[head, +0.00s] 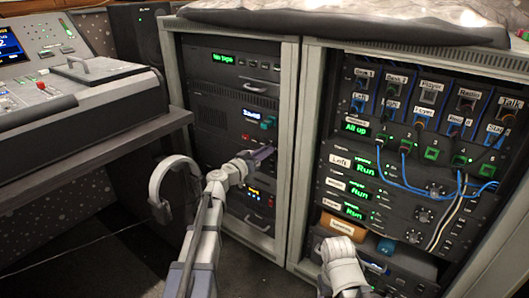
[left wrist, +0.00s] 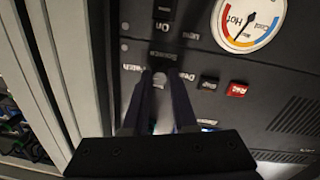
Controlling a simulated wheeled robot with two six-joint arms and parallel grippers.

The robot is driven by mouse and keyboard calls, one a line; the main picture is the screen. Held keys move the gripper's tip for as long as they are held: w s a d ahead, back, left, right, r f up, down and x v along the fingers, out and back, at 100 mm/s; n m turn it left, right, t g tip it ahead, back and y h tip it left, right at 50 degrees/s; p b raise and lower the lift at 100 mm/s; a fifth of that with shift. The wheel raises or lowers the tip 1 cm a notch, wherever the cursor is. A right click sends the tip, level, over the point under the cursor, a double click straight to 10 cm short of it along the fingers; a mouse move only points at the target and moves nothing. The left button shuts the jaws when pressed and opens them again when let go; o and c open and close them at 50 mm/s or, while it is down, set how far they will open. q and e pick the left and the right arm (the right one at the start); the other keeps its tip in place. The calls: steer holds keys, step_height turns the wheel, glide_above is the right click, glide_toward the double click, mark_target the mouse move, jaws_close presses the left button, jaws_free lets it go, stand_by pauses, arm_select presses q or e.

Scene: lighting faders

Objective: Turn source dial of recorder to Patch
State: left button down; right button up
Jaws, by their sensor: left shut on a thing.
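The recorder (head: 215,120) is a dark panel in the left rack, with a lit blue-white display. In the left wrist view its source dial (left wrist: 160,80) is a small greyish knob under the label "Source". A "Patch" label (left wrist: 131,68) lies left of the dial and a "Desk" label (left wrist: 188,76) lies right of it. My left gripper (head: 266,153) reaches the right part of the recorder. In the left wrist view its two dark fingers (left wrist: 160,90) are shut on the dial from either side. The fingers partly hide the dial, and its pointer direction cannot be told. My right gripper does not show.
Red (left wrist: 237,90) and dark (left wrist: 208,83) buttons sit right of the dial, with a Hot-Cold gauge (left wrist: 248,22) above. The left rack's pale frame (head: 285,150) stands close to the gripper. Headphones (head: 172,182) hang left. The right rack (head: 400,150) holds loose blue cables.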

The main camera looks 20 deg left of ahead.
arm_select(q)
steer(key=c, duration=0.7)
jaws_free()
steer(key=shift+s, duration=0.1)
steer(key=v, duration=0.7)
steer(key=shift+s+a, duration=0.2)
steer(key=shift+s, duration=0.1)
